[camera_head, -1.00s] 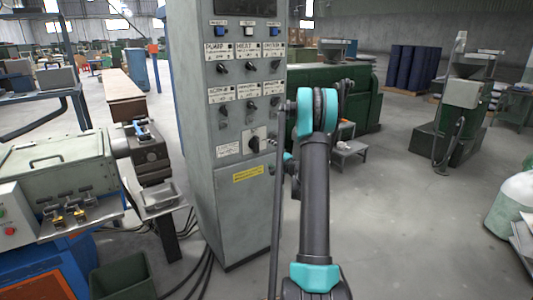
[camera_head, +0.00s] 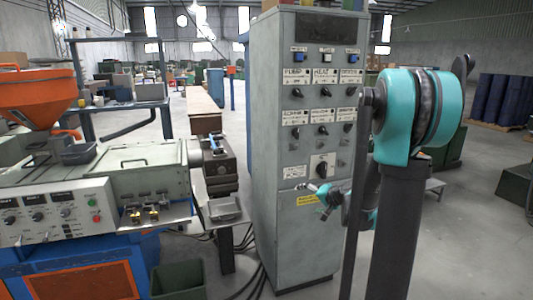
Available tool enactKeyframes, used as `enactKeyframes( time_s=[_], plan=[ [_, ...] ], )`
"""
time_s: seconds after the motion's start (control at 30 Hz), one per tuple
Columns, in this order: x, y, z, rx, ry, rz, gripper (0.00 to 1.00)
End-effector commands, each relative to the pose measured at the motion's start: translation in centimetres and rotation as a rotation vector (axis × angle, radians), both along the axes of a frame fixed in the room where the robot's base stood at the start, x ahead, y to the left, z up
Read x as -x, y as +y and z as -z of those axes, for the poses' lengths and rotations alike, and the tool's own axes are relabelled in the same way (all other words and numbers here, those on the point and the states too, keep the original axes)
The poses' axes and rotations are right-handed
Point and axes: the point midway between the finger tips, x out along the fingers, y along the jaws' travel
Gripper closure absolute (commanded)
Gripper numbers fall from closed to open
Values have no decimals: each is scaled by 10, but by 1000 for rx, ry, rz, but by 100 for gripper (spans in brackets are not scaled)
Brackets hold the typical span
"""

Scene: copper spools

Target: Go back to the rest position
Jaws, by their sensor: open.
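My gripper (camera_head: 308,189) shows small in front of the lower part of the grey control cabinet (camera_head: 278,235), left of my raised arm. Its fingers point left and look empty; they are small, so fine detail is hard to see. My dark and teal arm link stands upright at the right and hides part of the cabinet and of my wrist. Two small brass-coloured pieces (camera_head: 144,215) sit on the metal shelf (camera_head: 165,222) at the front of the green-grey machine (camera_head: 130,165), apart from my gripper.
The cabinet stands close behind my gripper. An orange hopper (camera_head: 35,97) rises at the far left. A green bin (camera_head: 178,280) and black cables lie on the floor between machine and cabinet. Blue drums (camera_head: 497,97) stand far right. The floor at right is open.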

Motion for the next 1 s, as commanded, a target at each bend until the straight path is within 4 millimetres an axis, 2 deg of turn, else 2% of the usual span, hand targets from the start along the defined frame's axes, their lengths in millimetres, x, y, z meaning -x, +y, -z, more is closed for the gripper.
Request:
enactKeyframes(
  time_s=[0.03, 0.27, 0.5, 0.6, 0.7, 0.8, 1.0],
  plan=[
    [23, 9, 2, 51, 23, -29, 0],
    [123, 23, 26, 302, 135, -146, 0],
    [227, 11, 58, 566, 249, -244, 0],
    [264, 0, 70, 665, 289, -273, 0],
    [291, -11, 80, 742, 322, -292, 0],
    [308, -19, 85, 793, 341, -303, 0],
    [317, -25, 89, 824, 355, -309, 0]
  ],
)
